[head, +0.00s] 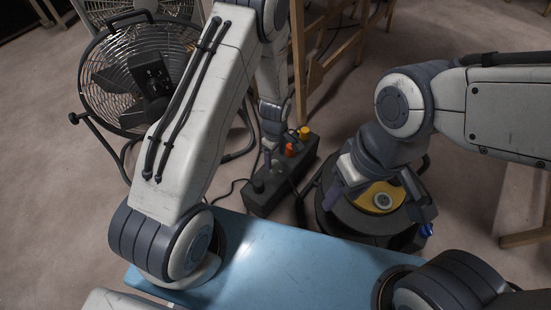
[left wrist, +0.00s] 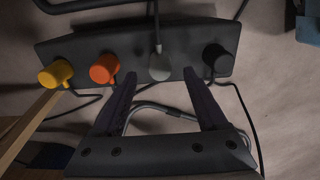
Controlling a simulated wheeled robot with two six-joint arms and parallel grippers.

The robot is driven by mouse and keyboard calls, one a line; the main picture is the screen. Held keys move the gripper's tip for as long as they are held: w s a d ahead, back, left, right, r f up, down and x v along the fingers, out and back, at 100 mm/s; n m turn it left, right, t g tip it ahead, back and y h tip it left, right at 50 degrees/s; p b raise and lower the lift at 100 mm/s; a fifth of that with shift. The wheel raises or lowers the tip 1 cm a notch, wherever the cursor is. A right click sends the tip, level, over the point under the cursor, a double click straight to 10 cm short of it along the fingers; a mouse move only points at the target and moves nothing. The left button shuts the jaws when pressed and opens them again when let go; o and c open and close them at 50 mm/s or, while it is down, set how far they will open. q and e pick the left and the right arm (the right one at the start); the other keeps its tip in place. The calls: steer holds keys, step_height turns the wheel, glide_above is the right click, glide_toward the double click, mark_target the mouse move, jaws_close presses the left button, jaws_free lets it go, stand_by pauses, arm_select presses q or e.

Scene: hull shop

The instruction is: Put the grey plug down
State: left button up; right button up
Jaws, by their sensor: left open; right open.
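A dark power strip (head: 310,160) lies on the floor between the fan and the round black machine. In the left wrist view the strip (left wrist: 190,72) carries a yellow plug (left wrist: 56,74), an orange plug (left wrist: 103,69), the grey plug (left wrist: 159,67) and a black plug (left wrist: 217,60) in a row. The grey plug sits at the strip, its cord running up. My left gripper (left wrist: 160,76) is open, its fingertips either side of the grey plug with gaps showing. My right gripper (head: 378,198) is open over the black machine's yellow top (head: 378,189).
A large fan (head: 120,80) stands at the left, and a wooden frame (head: 330,60) behind the strip. The round black machine (head: 340,222) stands right of the strip. Cords lie on the floor around the strip. A blue surface (head: 290,270) is in front.

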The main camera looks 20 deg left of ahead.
arm_select(q)
step_height(320, 180, up, 7)
steer(key=p, duration=0.3)
step_height(320, 180, up, 8)
steer(key=f+m, duration=0.1)
steer(key=m, duration=0.3)
glide_above(276, 164)
steer(key=s+d, duration=0.1)
steer(key=d, duration=0.3)
steer(key=s+d+r+m, duration=0.3)
steer(key=s+r+m, duration=0.2)
steer(key=r, duration=0.4)
steer(key=s+r+m, duration=0.5)
steer(key=s+m, duration=0.1)
steer(key=s, duration=0.2)
steer(key=s+d+r+m+h, duration=0.1)
steer(key=s+r+m, duration=0.4)
steer(key=s, duration=0.3)
steer(key=shift+s+r+m, duration=0.35)
steer(key=shift+r+m, duration=0.05)
steer(key=shift+m, duration=0.1)
